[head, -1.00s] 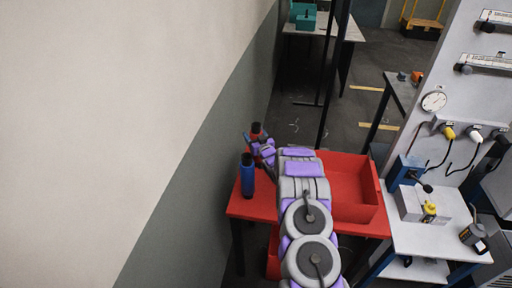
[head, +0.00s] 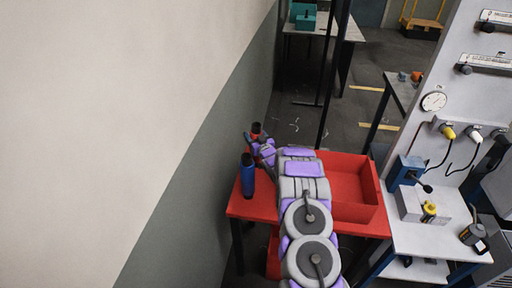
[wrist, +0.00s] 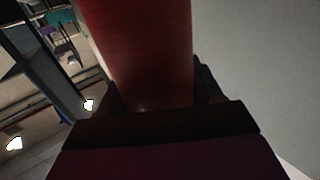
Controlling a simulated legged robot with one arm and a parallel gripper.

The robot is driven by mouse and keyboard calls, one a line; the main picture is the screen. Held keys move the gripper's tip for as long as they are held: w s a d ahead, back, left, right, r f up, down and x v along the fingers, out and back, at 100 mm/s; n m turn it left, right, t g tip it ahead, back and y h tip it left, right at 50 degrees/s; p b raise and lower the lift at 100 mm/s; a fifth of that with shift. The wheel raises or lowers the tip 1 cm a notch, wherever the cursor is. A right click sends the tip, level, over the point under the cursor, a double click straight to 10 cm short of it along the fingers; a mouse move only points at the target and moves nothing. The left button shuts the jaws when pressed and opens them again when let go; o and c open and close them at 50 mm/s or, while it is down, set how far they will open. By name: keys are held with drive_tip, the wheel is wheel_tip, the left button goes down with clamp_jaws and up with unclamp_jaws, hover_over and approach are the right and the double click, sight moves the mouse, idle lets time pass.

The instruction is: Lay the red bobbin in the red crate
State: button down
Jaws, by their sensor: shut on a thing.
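The red bobbin (head: 256,129) stands upright at the far left of the red table, with a dark top; my arm hides part of it. In the wrist view the red bobbin (wrist: 145,50) fills the middle, between the dark fingers. My gripper (head: 256,139) is shut on it. The wrist view shows my gripper (wrist: 152,100) close around its lower part. The red crate (head: 372,190) sits on the right part of the red table, open at the top, and its visible inside looks empty. My arm covers its left side.
A blue bobbin (head: 247,176) with a dark top stands on the red table (head: 240,208), just in front of my gripper. The wall (head: 190,190) is close on the left. A dark post (head: 330,80) rises behind.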

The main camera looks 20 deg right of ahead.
drive_tip(key=shift+r, duration=0.25)
drive_tip(key=shift+r+p, duration=0.3)
drive_tip(key=shift+r, duration=0.15)
wheel_tip(320, 180, up, 18)
drive_tip(key=p, duration=0.6)
drive_tip(key=shift+p, duration=0.35)
drive_tip(key=shift+r, duration=0.2)
